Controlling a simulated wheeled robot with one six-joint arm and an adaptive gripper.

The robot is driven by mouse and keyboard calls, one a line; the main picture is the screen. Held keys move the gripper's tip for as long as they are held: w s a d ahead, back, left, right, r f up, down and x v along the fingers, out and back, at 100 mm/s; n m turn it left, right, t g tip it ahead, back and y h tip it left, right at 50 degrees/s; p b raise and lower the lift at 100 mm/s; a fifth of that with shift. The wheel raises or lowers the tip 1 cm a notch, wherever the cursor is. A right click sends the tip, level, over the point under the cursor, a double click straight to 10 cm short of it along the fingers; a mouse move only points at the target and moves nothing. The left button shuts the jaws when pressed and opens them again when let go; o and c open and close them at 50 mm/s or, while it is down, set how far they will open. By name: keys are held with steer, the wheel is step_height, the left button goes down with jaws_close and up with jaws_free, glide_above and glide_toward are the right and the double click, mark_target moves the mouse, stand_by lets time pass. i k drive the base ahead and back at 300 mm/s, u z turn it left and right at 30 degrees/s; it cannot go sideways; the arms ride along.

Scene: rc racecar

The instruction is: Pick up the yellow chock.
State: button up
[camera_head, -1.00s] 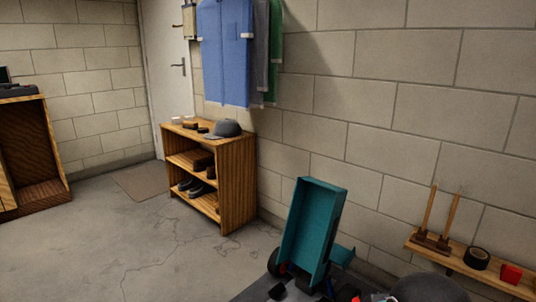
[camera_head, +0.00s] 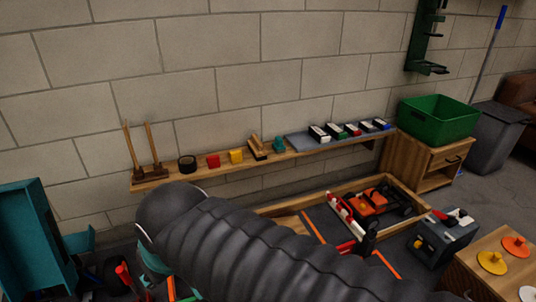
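A small yellow block (camera_head: 236,156), which looks like the yellow chock, stands on the wooden wall shelf (camera_head: 165,181). It sits just right of a red block (camera_head: 213,160) and left of a wooden-handled brush (camera_head: 258,147). My dark ribbed arm crosses the lower middle of the view, below the shelf. I cannot make out my gripper's fingers.
A black tape roll (camera_head: 187,164) and a teal item (camera_head: 279,144) share the shelf with several small boxes. Below, an orange car (camera_head: 375,200) lies in a wooden-edged frame. A green bin (camera_head: 438,121) stands on a cabinet at right. A teal cart (camera_head: 30,240) is at left.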

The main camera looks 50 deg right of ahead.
mark_target(236, 156)
steer(key=z, duration=3.35)
steer(key=i, duration=1.45)
steer(key=u, duration=2.95)
